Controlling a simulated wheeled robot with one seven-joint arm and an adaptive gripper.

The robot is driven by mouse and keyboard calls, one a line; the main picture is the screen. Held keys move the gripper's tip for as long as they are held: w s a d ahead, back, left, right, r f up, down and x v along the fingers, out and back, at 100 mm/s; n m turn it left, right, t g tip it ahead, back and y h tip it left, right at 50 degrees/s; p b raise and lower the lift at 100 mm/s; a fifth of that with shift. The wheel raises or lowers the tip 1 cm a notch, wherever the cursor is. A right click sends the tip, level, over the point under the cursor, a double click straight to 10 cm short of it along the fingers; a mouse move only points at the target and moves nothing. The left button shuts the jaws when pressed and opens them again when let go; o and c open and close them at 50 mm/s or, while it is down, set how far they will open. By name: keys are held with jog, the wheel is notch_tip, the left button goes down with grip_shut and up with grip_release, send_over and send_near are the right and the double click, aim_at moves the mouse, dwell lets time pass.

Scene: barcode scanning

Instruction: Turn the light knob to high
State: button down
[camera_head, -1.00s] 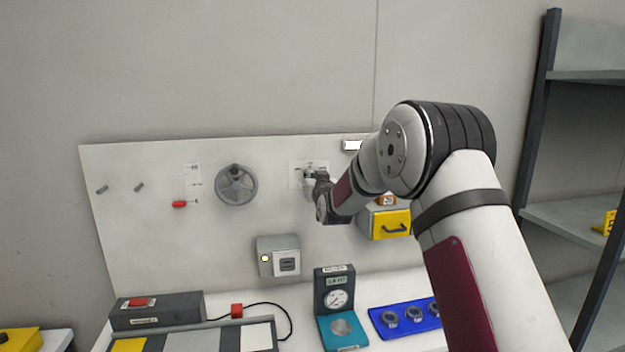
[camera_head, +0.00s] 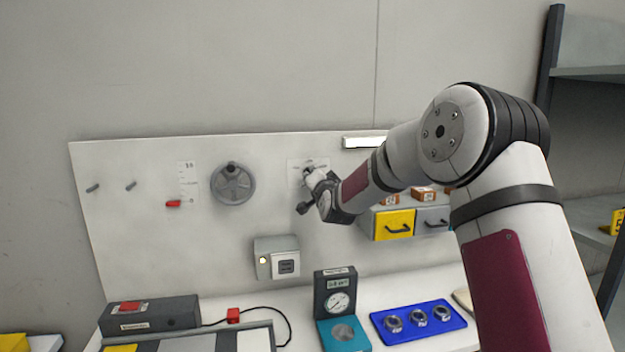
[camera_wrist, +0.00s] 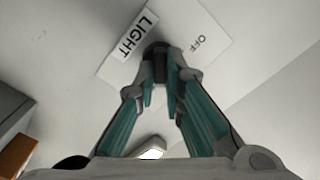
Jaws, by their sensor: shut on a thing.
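The light knob (camera_wrist: 158,50) is a dark round knob on a white plate (camera_wrist: 205,30) on the panel. In the wrist view the plate reads "LIGHT" and "OFF"; no "high" mark can be read. My gripper (camera_wrist: 160,80) is shut on the knob, with its teal-padded fingers on either side of it. In the head view my gripper (camera_head: 313,178) is at the plate (camera_head: 295,172), and it mostly hides the knob. The knob's exact setting cannot be told.
A handwheel (camera_head: 232,184) and a red-handled slider (camera_head: 174,204) are left of the plate. A grey box with a lit button (camera_head: 276,258) is below. A yellow drawer (camera_head: 393,225) is to the lower right. A gauge (camera_head: 338,300) and a blue tray (camera_head: 447,322) stand on the table.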

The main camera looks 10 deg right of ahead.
jog(key=shift+m, duration=1.1)
jog(key=c, duration=1.7)
grip_release()
jog(key=s, duration=1.2)
